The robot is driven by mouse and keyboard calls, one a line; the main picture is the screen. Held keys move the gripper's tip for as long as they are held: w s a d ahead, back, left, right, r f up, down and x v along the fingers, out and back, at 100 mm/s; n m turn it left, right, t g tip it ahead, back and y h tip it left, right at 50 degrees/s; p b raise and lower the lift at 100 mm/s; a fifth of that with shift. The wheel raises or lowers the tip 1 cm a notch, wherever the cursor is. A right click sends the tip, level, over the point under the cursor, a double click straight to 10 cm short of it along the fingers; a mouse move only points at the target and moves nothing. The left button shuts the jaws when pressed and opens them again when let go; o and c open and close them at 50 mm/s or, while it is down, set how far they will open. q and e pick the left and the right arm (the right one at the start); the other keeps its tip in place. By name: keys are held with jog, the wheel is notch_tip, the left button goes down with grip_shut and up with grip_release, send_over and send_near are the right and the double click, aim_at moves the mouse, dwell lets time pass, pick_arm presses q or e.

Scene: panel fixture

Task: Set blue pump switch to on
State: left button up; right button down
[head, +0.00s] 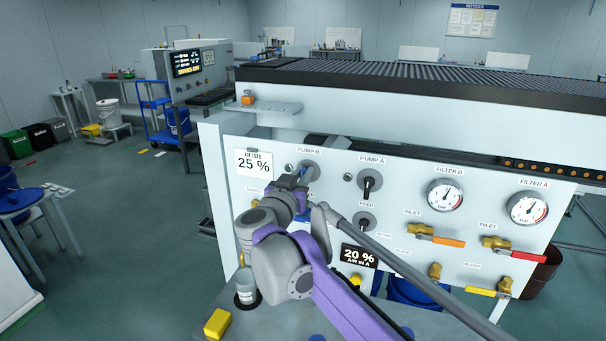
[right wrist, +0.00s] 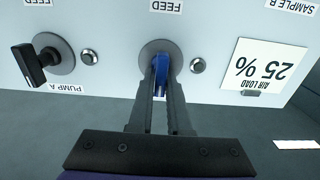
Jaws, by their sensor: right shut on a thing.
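The blue pump switch (right wrist: 160,70) is a blue lever on a round grey plate in the white panel. In the right wrist view, which is upside down, it sits between my two fingers and looks roughly vertical. My right gripper (right wrist: 157,90) is shut on the lever. In the head view the round plate (head: 312,170) under the PUMP B label shows just beyond my right gripper (head: 300,179), which hides most of the lever. I cannot read an on or off mark. My left gripper is in neither view.
The black PUMP A switch (head: 368,184) is beside it, with a FEED switch (head: 365,222) below. Gauges (head: 445,195) and valves with orange and red handles (head: 500,246) are on the right. A yellow block (head: 217,324) lies on the ledge below.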

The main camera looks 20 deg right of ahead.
jog(key=shift+m, duration=0.6)
jog(key=m+p, duration=0.1)
jog(key=m, duration=0.2)
jog(key=shift+s+d+p, duration=0.15)
jog(key=shift+p, duration=0.2)
jog(key=m+p, duration=0.1)
jog(key=m, duration=0.3)
jog(key=f+m+p, duration=0.1)
jog(key=m, duration=0.4)
jog(key=m+p, duration=0.1)
jog(key=m, duration=0.3)
jog(key=shift+s+d+f+m, duration=0.15)
jog(key=shift+s+d+m, duration=0.05)
jog(key=shift+d+m, duration=0.1)
jog(key=c, duration=0.9)
grip_release()
